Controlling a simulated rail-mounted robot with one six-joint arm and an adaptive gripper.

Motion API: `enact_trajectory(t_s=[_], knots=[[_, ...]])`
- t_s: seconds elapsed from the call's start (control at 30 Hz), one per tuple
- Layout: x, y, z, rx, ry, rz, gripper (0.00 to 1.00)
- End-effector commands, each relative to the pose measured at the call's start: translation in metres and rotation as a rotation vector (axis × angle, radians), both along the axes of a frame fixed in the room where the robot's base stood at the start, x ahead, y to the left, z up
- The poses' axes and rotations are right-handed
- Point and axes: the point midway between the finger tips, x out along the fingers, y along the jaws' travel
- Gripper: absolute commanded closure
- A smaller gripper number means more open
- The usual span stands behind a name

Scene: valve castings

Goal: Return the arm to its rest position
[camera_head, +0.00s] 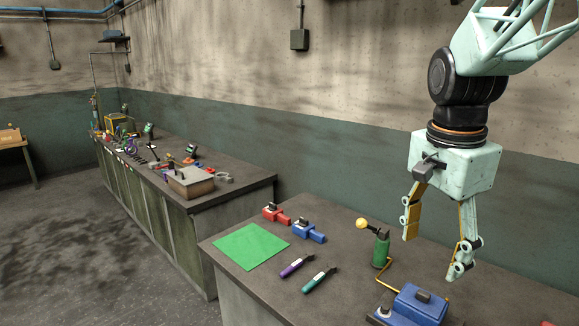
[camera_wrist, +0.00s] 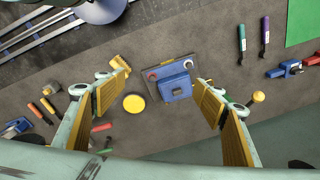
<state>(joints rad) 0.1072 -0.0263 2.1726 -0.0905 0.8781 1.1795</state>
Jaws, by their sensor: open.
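My gripper (camera_head: 433,243) hangs from my arm at the upper right of the head view, pointing down above the near bench (camera_head: 340,268). Its two fingers are spread wide apart with nothing between them. In the wrist view both fingers (camera_wrist: 162,84) also show apart, with bare yellow pads. A blue box-shaped part (camera_wrist: 175,88) on a dark plate lies below, seen between them and clear of both. It also shows in the head view (camera_head: 420,303), at the lower edge. My arm's upper links leave the top right of the head view.
A green valve with a yellow knob (camera_head: 381,248) stands left of my gripper. Red (camera_head: 276,214) and blue (camera_head: 308,231) vises, a green mat (camera_head: 250,246), and purple (camera_head: 297,265) and teal (camera_head: 319,280) tools lie on the bench. A cluttered bench (camera_head: 229,178) stands behind, along the wall.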

Motion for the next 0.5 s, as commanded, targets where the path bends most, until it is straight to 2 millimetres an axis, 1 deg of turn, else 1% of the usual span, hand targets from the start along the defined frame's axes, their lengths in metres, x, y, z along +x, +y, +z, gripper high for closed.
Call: enact_trajectory(t_s=[0.03,0.17,0.5], knots=[[-0.007,0.003,0.004,-0.003,-0.006,0.031,0.36],[-0.025,0.010,0.012,-0.009,-0.017,0.123,0.36],[-0.073,0.028,0.026,-0.035,-0.045,0.365,0.36]])
